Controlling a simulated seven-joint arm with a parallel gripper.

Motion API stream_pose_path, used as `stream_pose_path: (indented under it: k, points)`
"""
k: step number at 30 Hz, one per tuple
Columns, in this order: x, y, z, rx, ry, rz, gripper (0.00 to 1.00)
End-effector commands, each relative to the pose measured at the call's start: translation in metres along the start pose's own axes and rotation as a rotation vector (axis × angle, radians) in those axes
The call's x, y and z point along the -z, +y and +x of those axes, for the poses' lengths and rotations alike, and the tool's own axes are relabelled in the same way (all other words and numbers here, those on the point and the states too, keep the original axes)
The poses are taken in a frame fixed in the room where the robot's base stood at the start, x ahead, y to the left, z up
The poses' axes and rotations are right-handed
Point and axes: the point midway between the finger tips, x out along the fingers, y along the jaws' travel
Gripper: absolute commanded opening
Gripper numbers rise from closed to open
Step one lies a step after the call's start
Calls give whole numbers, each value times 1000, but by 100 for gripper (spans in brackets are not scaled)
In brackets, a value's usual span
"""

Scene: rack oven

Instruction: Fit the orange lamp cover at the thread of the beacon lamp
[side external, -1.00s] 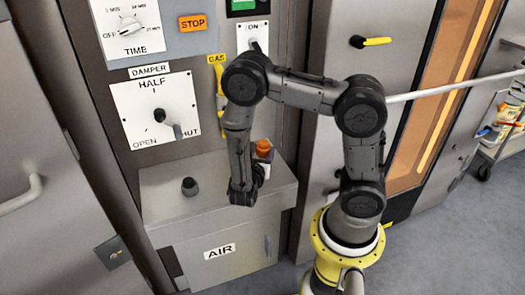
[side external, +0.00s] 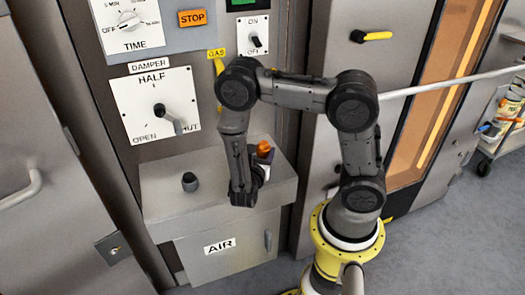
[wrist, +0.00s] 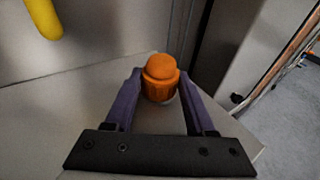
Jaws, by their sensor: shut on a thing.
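The orange lamp cover (wrist: 160,78) is a ribbed cap with a rounded top, upright between the two purple fingers of my gripper (wrist: 160,88). My gripper is shut on it. In the side view the cover (side external: 264,148) shows at the right rear of the grey AIR box top, partly hidden by my wrist. I cannot tell whether its underside touches the box. A short dark stub (side external: 190,181), likely the beacon lamp base, stands upright on the box top to the left, apart from my gripper. Its thread is too small to make out.
The AIR box (side external: 165,210) has bare top around the dark stub. Behind it rises a panel with the damper handle (side external: 168,118), an on-off switch (side external: 256,40) and a yellow gas lever (side external: 219,68). A door stands close on the right.

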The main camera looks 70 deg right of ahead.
Motion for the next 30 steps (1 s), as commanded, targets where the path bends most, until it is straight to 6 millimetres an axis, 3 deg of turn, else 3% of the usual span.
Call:
stream_pose_path:
  k: [4,5,10,23,30]
  points:
    - [1,0,0,0,4,-1,2]
    - [1,0,0,0,4,-1,57]
    - [1,0,0,0,4,-1,87]
    - [1,1,-6,-3,3,-1,90]
    - [1,2,-38,-8,3,-2,90]
